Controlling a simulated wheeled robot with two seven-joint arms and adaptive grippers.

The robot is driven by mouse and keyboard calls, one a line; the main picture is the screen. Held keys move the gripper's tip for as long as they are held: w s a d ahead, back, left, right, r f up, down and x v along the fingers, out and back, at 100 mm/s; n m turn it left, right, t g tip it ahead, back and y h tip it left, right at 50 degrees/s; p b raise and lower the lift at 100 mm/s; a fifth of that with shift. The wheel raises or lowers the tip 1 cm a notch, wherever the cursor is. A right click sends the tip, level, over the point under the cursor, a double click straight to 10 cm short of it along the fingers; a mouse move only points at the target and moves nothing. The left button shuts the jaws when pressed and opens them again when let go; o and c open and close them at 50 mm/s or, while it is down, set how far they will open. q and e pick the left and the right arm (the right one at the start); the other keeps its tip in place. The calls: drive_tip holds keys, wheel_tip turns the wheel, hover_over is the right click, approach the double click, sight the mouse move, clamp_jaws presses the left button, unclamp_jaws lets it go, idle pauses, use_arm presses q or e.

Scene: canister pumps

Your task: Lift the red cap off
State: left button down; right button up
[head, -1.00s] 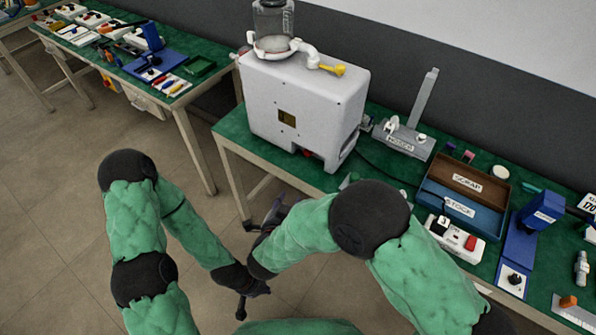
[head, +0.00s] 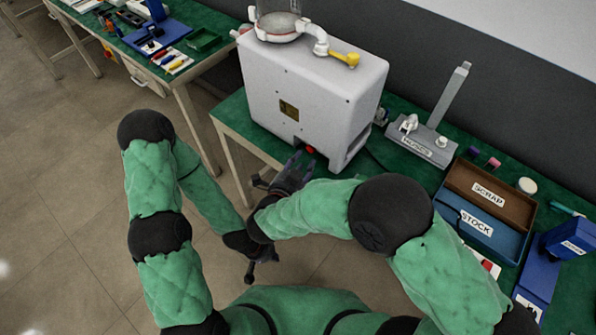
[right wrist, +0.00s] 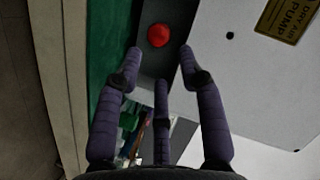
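The red cap (head: 310,149) sits low on the near face of the white pump housing (head: 315,95), in a dark recess. In the right wrist view the red cap (right wrist: 158,35) is round and lies just beyond my fingertips, not touched. My right gripper (head: 297,166) is open in front of the recess, and its spread fingers (right wrist: 161,58) have the cap between and ahead of them. My left gripper (head: 251,274) hangs low near my body, away from the pump; whether it is open is unclear.
A clear canister (head: 278,18) and a yellow-tipped spout (head: 345,58) top the housing. To the right are a grey labelled fixture (head: 422,140), a brown SCRAP tray (head: 519,205) and a blue STOCK tray (head: 511,246). Another green bench (head: 190,85) stands left.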

sight(310, 150)
drive_tip(key=b+x, duration=0.2)
drive_tip(key=x, duration=0.4)
drive_tip(key=shift+w+d+f, duration=0.1)
drive_tip(key=shift+w+f, duration=0.05)
drive_tip(key=shift+w, duration=0.25)
clamp_jaws()
drive_tip(key=shift+s, duration=0.15)
drive_tip(key=shift+s+a, duration=0.25)
drive_tip(key=shift+a, duration=0.05)
drive_tip(key=shift+s+a, duration=0.1)
drive_tip(key=shift+s, duration=0.05)
drive_tip(key=shift+s+a, duration=0.25)
drive_tip(key=shift+s, duration=0.1)
